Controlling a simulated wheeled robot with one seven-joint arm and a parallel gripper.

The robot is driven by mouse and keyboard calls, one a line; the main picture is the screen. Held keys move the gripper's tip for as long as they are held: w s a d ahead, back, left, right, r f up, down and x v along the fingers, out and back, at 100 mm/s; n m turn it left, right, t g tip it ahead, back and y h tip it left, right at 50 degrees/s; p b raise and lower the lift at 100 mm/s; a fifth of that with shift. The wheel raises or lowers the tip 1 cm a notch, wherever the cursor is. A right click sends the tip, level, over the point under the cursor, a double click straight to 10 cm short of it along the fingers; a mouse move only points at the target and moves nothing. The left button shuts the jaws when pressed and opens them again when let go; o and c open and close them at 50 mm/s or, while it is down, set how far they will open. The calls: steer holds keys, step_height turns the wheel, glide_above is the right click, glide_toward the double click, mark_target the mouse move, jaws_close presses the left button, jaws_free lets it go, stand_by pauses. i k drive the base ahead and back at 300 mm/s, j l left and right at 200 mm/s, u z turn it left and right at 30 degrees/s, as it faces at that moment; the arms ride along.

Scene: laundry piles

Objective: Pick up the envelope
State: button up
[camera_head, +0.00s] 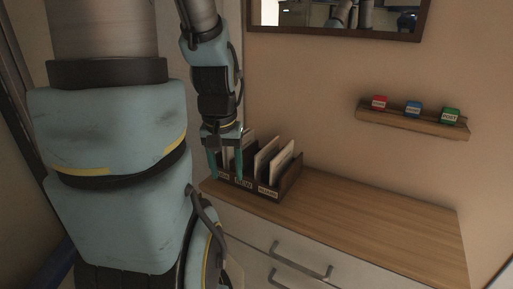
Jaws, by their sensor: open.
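Several pale envelopes (264,158) stand upright in a wooden sorter (290,179) at the left end of the wooden cabinet top. The sorter has small labels on its front, too small to read surely. My gripper (226,174) points down over the sorter's left part. Its two teal fingers are apart, with one at the sorter's left edge and one near its middle. A pale envelope partly shows between and behind the fingers. I cannot tell whether the fingers touch it. The fingers and gripper body hide part of the left compartments.
The cabinet top (370,219) right of the sorter is clear. Drawer handles (302,261) stick out below. A wall shelf (412,119) holds a red, a blue and a green block. A framed mirror (340,18) hangs above. My arm fills the left.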

mark_target(261, 159)
steer(key=i+j+u, duration=0.15)
steer(key=u, duration=0.25)
steer(key=i+j+u, duration=0.2)
steer(key=j+u, duration=0.2)
steer(key=i+j+u, duration=0.1)
steer(key=u, duration=0.25)
steer(key=i+j+u, duration=0.15)
steer(key=i+u, duration=0.25)
steer(key=i, duration=0.3)
steer(key=i+z, duration=0.25)
steer(key=z, duration=0.2)
steer(key=i+z, duration=0.2)
steer(key=z, duration=0.25)
steer(key=i+z, duration=0.15)
steer(key=z, duration=0.25)
steer(key=i+z, duration=0.15)
steer(key=z, duration=0.25)
steer(key=i+z, duration=0.2)
steer(key=z, duration=0.25)
steer(key=i+z, duration=0.15)
steer(key=z, duration=0.25)
steer(key=i+j+z, duration=0.1)
steer(key=z, duration=0.3)
steer(key=j, duration=0.1)
